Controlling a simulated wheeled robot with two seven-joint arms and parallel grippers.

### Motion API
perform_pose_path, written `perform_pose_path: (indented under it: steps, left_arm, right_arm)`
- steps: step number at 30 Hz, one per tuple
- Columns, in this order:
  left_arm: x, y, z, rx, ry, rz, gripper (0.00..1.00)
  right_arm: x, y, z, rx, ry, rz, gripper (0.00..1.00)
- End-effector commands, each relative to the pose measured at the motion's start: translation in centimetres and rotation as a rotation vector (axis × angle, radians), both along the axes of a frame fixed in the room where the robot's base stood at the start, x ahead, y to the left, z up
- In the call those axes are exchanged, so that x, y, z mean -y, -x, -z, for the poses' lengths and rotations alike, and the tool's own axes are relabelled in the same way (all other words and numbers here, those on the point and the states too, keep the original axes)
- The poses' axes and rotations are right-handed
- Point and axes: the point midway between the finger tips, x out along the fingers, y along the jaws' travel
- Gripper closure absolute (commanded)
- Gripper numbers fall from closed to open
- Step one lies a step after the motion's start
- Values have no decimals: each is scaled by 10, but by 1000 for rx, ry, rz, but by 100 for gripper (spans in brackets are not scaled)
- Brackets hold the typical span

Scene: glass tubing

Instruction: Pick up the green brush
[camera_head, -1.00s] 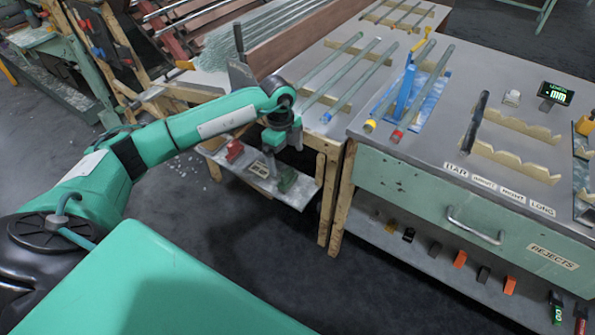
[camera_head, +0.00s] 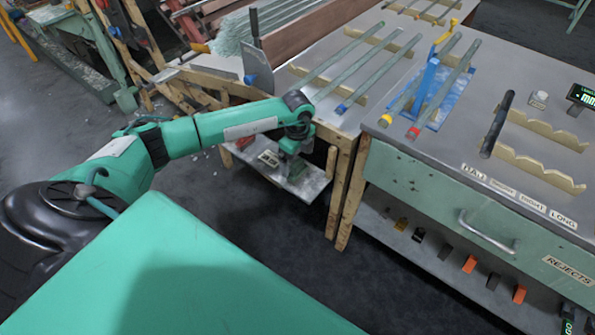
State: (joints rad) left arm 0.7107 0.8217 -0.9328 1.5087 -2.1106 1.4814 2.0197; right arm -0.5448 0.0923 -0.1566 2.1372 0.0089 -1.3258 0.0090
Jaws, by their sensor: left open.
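The green brush (camera_head: 297,170) lies on a low grey shelf (camera_head: 305,190) at the left end of the benches. My left gripper (camera_head: 291,157) is open and reaches down over the shelf, at the brush. The gripper and wrist hide part of the brush, and I cannot tell whether the fingers touch it or stand around it. My right gripper is not in view.
A red brush (camera_head: 243,142) and a small pale-marked item (camera_head: 268,158) lie left on the same shelf. The bench edge and a wooden leg (camera_head: 344,180) stand close to the right. Glass tubes (camera_head: 337,55) rest on wooden racks above.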

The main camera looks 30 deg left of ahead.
Motion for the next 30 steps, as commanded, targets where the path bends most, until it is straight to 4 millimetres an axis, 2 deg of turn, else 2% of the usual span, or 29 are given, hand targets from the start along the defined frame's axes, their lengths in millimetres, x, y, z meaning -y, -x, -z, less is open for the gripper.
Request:
perform_pose_path:
  steps: [7,10,17,19,25,26,30]
  left_arm:
    - [1,0,31,-2,1,1,2]
    - [0,1,45,-2,0,0,2]
    - [0,0,49,-1,0,1,2]
    - [0,0,49,-1,0,1,10]
    - [0,0,48,0,0,1,49]
    - [0,0,48,0,0,1,52]
    - [0,0,48,0,0,1,52]
  right_arm:
    - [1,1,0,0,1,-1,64]
    - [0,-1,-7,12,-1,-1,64]
    - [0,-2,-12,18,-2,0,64]
    - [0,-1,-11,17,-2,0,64]
    - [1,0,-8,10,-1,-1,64]
    - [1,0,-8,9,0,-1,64]
    - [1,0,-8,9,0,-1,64]
